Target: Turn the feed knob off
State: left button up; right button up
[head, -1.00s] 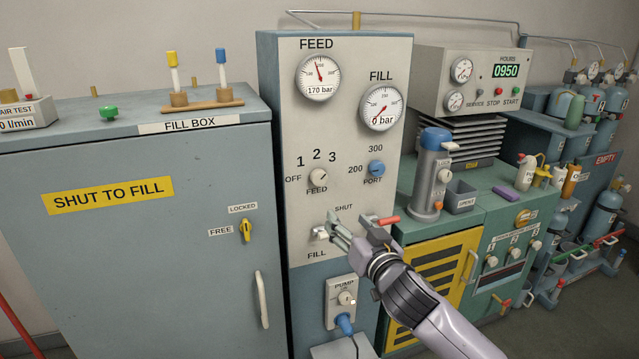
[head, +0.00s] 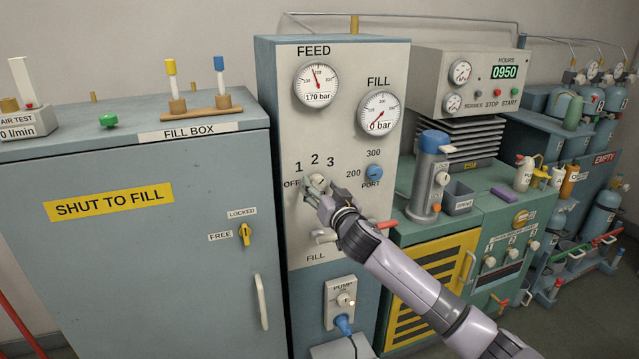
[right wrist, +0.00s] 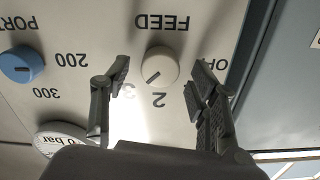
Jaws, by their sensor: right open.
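The feed knob (head: 318,180) is a small cream knob on the white panel, among the marks OFF, 1, 2 and 3. It also shows upside down in the right wrist view (right wrist: 160,66), with its dark line pointing between 2 and 3, away from OFF. My right gripper (head: 314,191) is at the knob and partly covers it and the FEED label. In the right wrist view the gripper (right wrist: 160,80) is open, one finger on each side of the knob, with gaps between. My left gripper is out of view.
The feed gauge (head: 317,84) reads 170 bar and the fill gauge (head: 380,112) 0 bar. The blue port knob (head: 373,172) is right of the feed knob. The red-tipped fill lever (head: 386,225) is just below my right gripper. The fill box (head: 150,240) stands left.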

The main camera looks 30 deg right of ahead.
jog(key=shift+x, duration=0.75)
jog(key=c, duration=1.2)
jog(key=shift+o, duration=0.2)
